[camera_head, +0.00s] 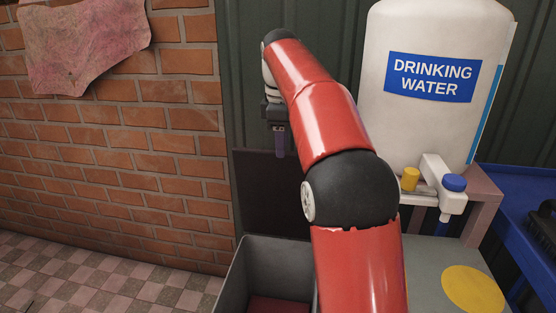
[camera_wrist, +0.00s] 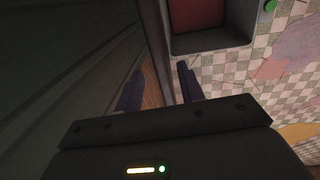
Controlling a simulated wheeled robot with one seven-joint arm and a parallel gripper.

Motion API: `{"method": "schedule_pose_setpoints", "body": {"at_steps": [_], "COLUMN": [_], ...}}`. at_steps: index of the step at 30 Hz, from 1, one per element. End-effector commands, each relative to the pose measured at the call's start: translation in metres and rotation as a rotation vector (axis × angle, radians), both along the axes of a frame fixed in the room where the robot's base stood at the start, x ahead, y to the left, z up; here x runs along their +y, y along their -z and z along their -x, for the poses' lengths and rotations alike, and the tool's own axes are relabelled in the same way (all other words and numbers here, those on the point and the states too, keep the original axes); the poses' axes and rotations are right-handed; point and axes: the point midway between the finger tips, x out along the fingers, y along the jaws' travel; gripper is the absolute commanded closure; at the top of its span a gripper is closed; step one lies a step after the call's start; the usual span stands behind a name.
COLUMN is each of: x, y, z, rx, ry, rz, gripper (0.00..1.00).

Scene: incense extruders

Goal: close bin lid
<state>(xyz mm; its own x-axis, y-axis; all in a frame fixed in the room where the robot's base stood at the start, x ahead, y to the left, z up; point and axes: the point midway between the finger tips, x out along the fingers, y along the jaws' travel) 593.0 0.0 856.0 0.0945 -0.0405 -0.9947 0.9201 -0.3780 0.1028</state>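The grey bin (camera_head: 236,277) stands open at the bottom of the head view, with a red surface inside; my arm hides its right part. A dark upright panel (camera_head: 262,195), apparently its raised lid, stands behind the bin against the green wall. In the wrist view the bin (camera_wrist: 212,42) is at the top, and a dark strip (camera_wrist: 155,40), probably the lid's edge, runs down toward the space between my fingers. My gripper (camera_head: 279,143) points down just above the panel in the head view. Its fingers in the wrist view (camera_wrist: 158,88) are apart with nothing held; contact cannot be told.
A white drinking water tank (camera_head: 425,120) with a tap stands on a pinkish stand (camera_head: 487,200) at right. A grey surface with a yellow disc (camera_head: 473,289) lies below it. A blue table (camera_head: 515,210) is far right. The checkered floor (camera_head: 100,278) at left looks clear before the brick wall.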

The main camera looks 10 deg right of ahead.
Motion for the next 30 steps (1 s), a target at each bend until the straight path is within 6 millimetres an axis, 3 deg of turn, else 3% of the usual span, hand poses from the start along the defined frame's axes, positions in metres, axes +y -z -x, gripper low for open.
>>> {"method": "schedule_pose_setpoints", "body": {"at_steps": [12, 24, 30], "x": [-0.003, -0.003, -0.003], "y": [0.062, 0.070, 0.070], "z": [-0.005, -0.006, -0.006], "rx": [0.001, -0.001, -0.001], "ry": [0.002, 0.003, 0.003], "rz": [-0.001, -0.001, -0.001], "gripper": [0.62, 0.62, 0.88]}}
